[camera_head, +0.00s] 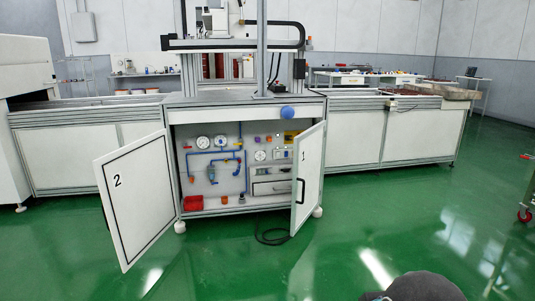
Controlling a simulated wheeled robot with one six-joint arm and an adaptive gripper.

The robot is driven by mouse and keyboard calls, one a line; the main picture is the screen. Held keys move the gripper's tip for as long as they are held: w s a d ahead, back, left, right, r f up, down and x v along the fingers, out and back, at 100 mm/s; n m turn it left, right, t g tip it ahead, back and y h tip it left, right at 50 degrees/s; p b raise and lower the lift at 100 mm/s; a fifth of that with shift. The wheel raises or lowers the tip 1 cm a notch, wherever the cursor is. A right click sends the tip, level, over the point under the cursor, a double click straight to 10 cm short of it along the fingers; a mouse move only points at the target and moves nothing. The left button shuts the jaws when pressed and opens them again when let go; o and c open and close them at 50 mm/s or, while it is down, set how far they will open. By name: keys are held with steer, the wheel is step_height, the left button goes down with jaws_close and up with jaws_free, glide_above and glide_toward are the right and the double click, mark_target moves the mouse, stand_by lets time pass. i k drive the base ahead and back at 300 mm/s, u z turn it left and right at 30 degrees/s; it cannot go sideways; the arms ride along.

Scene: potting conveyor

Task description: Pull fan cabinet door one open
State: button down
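Cabinet door one (309,172), a white panel marked "1", is on the right side of the cabinet opening. It stands swung outward, its free edge towards me, hinged at the right. Its dark handle (300,191) is near the free edge. Door two (138,200), marked "2", stands swung wide open at the left. Between them the cabinet interior (220,172) shows gauges, blue pipes and a red bin. My gripper is not in view, and nothing visible touches door one.
A dark rounded shape (425,287) at the bottom edge looks like part of my arm. A black cable (272,238) lies on the floor below door one. Conveyor sections (420,135) extend to both sides. Green floor (340,240) in front is mostly clear. A red-wheeled cart (525,212) is at the right edge.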

mark_target(309, 146)
steer(key=u, duration=0.5)
steer(key=i, duration=1.7)
steer(key=z, duration=0.25)
